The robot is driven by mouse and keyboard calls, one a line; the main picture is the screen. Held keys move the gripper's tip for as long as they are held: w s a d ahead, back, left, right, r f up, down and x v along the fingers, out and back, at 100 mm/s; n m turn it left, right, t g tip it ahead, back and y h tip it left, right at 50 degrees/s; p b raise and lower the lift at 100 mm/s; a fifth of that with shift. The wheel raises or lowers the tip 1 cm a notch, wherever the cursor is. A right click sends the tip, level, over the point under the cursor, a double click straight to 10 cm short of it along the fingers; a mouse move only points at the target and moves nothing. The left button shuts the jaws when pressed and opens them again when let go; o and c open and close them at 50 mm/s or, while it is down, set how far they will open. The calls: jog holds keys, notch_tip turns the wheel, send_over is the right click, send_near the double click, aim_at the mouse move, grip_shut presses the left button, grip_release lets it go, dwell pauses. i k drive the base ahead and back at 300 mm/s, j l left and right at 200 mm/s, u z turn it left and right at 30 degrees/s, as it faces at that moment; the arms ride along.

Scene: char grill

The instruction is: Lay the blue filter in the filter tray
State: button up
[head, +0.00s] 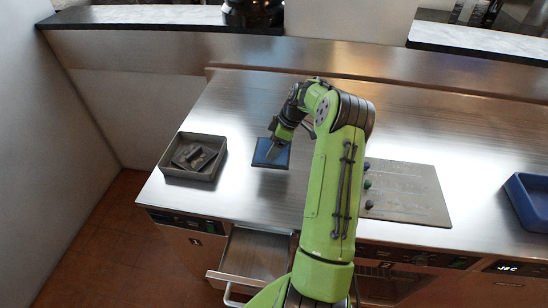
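The blue filter (262,159) is a flat, dark blue square at the left part of the steel counter. My gripper (273,149) points down at it, and its fingers cover part of it. I cannot tell whether the fingers grip the filter, or whether it rests on the counter or is just above. A grey, square, open-topped tray (172,173) stands left of the filter, near the counter's left end, with dark grey pieces inside. A blue tray (519,203) is at the right edge. Neither tray's label shows, so I cannot tell which is the filter tray.
A drawer (257,255) hangs open below the counter's front edge. A dark plate with several coloured knobs (408,193) lies right of my arm. The counter (235,110) is clear behind the grey tray and between it and the filter. A wall rises at left.

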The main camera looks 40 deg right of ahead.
aim_at(255, 265)
jog(key=k+j, duration=0.8)
